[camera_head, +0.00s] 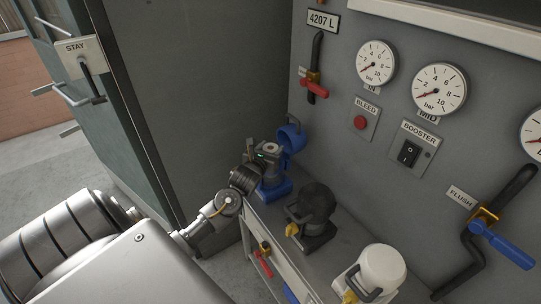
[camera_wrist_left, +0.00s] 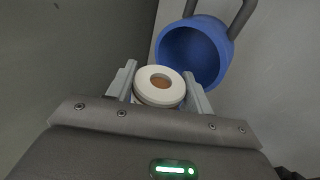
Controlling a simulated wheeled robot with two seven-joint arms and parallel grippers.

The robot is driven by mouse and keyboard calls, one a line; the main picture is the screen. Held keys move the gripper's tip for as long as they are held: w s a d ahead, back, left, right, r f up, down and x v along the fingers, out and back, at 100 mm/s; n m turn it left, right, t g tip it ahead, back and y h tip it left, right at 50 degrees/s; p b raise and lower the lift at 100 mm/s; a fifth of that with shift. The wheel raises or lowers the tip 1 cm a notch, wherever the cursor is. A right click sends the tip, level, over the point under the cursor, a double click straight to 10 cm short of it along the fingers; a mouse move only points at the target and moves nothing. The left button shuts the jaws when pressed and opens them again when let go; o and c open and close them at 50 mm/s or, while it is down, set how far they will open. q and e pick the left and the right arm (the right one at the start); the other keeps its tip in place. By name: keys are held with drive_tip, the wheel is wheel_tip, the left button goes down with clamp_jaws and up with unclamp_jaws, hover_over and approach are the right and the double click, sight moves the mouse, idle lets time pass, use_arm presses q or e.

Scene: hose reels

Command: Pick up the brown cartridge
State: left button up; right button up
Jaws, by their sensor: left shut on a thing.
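The cartridge (camera_wrist_left: 160,97) shows from above in the left wrist view as a white ring-shaped end cap with a brown centre. My left gripper (camera_wrist_left: 163,86) is shut on it, one finger on each side. In the head view the cartridge's pale top (camera_head: 271,147) shows at my left gripper (camera_head: 267,158), over a blue base (camera_head: 276,189) at the shelf's far end. The cartridge's lower part is hidden, so I cannot tell whether it is clear of the base. A blue cup-like cap (camera_head: 291,137) stands open behind it. My right gripper is not in view.
On the shelf, a black-topped unit (camera_head: 316,205) and a white-topped unit (camera_head: 382,268) stand nearer me. The grey panel (camera_head: 330,130) with gauges and valve levers rises on the right. A dark green door (camera_head: 200,80) is at the left.

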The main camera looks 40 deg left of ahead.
use_arm(q)
wheel_tip(320, 180, up, 15)
drive_tip(key=b, duration=0.1)
drive_tip(key=shift+r+b, duration=0.2)
drive_tip(key=shift+b, duration=0.15)
